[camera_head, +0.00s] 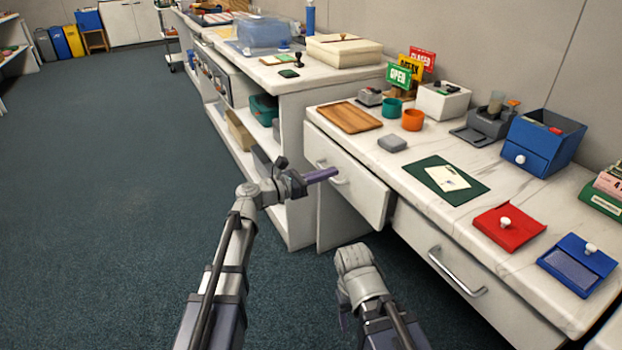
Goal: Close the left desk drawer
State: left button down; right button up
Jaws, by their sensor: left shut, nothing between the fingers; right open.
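The left desk drawer (362,191) is a white drawer under the marble-patterned desk top. It stands partly pulled out, its front clear of the desk face. Its metal handle (342,182) is on the front. My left gripper (333,172) is shut and empty, its purple fingers pointing right at the drawer front, by the handle. I cannot tell whether they touch it. My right gripper (344,317) hangs low in front of the desk, away from the drawer, open, mostly hidden by my own wrist. The right desk drawer (475,287), with a metal handle (456,273), looks shut.
On the desk (400,172) are a wooden tray (349,117), green mat (465,187), red box (508,232) and blue boxes (545,142). A white shelf unit (295,185) stands left of the drawer. The carpet (130,180) at left is clear.

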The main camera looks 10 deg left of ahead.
aim_at(350, 165)
pick_arm(q)
jog(key=shift+x, duration=2.1)
jog(key=x, duration=0.4)
jog(key=shift+w+d, duration=0.1)
jog(key=shift+w, duration=0.1)
jog(key=shift+w+d, duration=0.2)
jog(key=shift+d, duration=0.05)
jog(key=shift+r, duration=0.1)
